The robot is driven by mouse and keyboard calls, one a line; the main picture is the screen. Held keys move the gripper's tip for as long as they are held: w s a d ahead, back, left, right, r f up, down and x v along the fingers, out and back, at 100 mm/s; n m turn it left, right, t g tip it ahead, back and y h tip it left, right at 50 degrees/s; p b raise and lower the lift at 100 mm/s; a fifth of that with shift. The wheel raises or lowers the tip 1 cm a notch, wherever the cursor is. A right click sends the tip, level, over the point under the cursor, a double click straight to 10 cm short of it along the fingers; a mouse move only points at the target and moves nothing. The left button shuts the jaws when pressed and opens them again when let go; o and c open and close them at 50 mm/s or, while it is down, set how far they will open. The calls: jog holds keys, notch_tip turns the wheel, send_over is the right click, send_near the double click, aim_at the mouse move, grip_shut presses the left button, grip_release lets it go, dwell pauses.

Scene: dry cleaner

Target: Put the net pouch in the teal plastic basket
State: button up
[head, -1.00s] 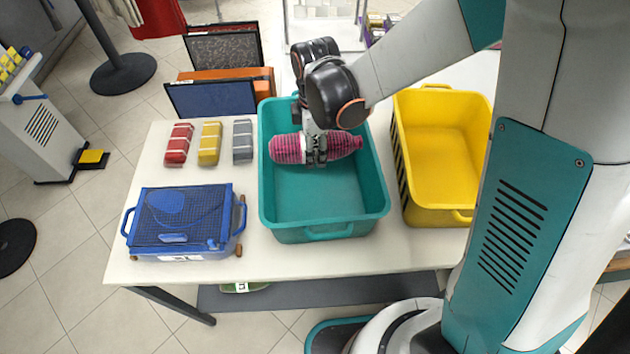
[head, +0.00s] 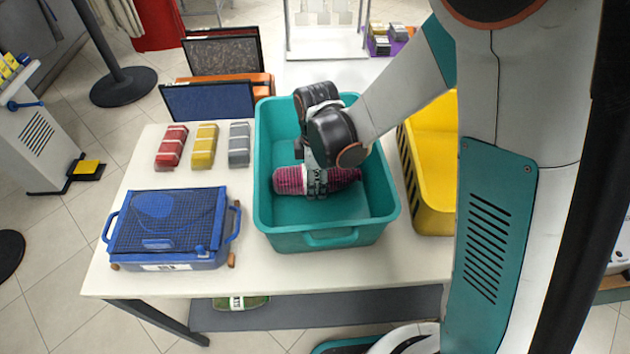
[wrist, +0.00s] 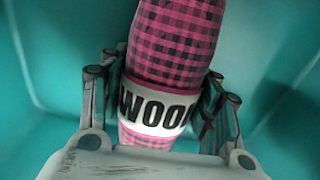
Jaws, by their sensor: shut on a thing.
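The net pouch (head: 289,180) is a long rounded pink-and-black checked roll with a white band, lettered "WOO…" in the wrist view (wrist: 175,45). My gripper (head: 316,188) is shut across the pouch's middle, with a finger on each side of the band in the wrist view (wrist: 158,112). The teal plastic basket (head: 322,238) stands on the white table. The pouch lies crosswise inside the basket's walls, below the rim, in my gripper. I cannot tell whether it touches the basket floor. No other object shows in the basket.
A yellow basket (head: 432,190) stands close on the right, partly behind my arm. A blue mesh-topped case (head: 168,225) and red (head: 171,147), yellow (head: 204,145) and grey (head: 239,145) blocks are on the left. Framed panels (head: 208,101) stand behind them.

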jog(key=shift+r, duration=0.1)
jog(key=o, duration=1.3)
jog(key=shift+c, duration=0.2)
jog(key=r+p, duration=0.4)
jog(key=r, duration=0.8)
jog(key=shift+s, duration=0.2)
